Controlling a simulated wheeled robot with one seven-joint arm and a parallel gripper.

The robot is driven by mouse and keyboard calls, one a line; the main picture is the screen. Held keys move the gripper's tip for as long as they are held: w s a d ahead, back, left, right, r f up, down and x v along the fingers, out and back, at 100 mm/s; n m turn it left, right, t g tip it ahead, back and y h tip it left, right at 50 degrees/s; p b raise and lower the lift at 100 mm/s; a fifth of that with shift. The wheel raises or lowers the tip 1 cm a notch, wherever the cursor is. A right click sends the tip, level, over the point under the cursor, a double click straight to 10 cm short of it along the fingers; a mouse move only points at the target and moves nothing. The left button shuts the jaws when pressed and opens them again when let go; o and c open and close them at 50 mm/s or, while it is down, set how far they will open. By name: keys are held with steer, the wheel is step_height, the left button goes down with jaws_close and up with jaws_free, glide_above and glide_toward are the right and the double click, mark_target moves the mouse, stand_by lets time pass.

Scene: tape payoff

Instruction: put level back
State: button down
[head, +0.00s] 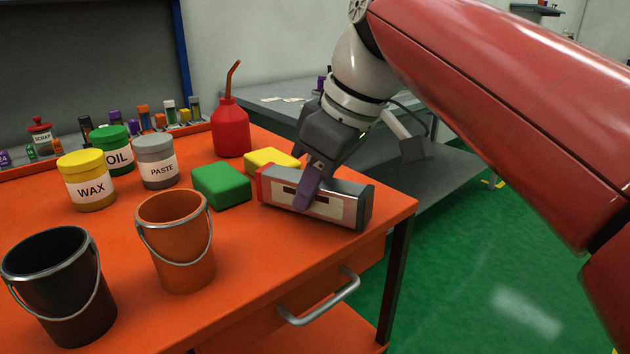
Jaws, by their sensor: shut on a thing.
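One purple-grey finger shows against the front face; the other finger is hidden behind the level. The level looks to be on or just above the bench top; I cannot tell which.
A green block (221,187) and a yellow block (273,160) lie just left of and behind the level. A red oil can (231,127), labelled tins, an orange bucket (174,245) and a black bucket (62,290) stand further left. The orange bench (262,240) is clear in front.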

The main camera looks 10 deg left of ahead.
steer(key=shift+f, duration=0.35)
steer(key=c, duration=1)
jaws_free()
steer(key=shift+o, duration=0.2)
